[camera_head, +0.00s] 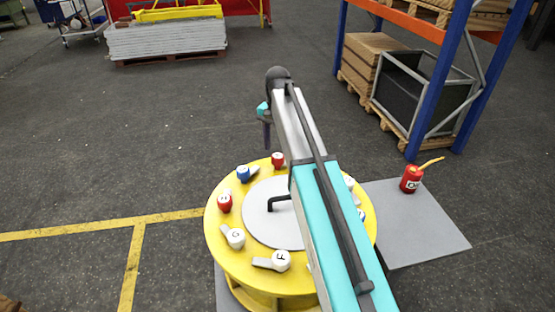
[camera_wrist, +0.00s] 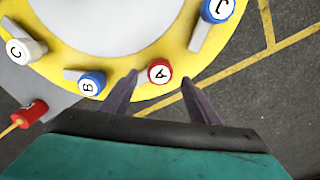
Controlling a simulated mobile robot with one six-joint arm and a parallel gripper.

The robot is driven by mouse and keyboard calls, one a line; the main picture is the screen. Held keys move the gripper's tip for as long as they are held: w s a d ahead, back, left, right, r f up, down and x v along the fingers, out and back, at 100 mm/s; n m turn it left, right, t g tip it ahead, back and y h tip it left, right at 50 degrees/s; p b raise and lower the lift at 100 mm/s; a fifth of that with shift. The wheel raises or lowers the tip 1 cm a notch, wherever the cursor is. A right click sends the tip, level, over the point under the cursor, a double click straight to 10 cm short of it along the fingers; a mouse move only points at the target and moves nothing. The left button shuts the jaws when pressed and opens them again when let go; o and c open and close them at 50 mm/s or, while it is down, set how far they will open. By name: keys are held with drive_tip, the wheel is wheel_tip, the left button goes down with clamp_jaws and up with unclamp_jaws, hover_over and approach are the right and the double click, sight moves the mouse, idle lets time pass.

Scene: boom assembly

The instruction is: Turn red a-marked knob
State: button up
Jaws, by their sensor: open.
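The red knob marked A (camera_wrist: 159,72) sits on the rim of the round yellow table (camera_wrist: 65,55) in the wrist view. My gripper (camera_wrist: 161,78) is open, with one dark finger on each side of this knob. I cannot tell whether the fingers touch it or stay above it. In the head view a red knob (camera_head: 278,160) stands at the table's far edge, its letter too small to read, and my gripper (camera_head: 267,140) hangs near it, largely hidden by the arm.
In the wrist view, blue knob B (camera_wrist: 91,84), white knob C (camera_wrist: 19,50) and blue knob J (camera_wrist: 217,10) stand nearby on the rim. A red can (camera_head: 411,180) stands on a grey plate (camera_head: 415,235) at right. A black handle (camera_head: 279,202) rises from the table's centre.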

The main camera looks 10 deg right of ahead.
sight(278, 156)
drive_tip(key=shift+f+b, duration=1.15)
drive_tip(key=shift+f, duration=1.15)
drive_tip(key=c, duration=1)
drive_tip(key=shift+c, duration=0.2)
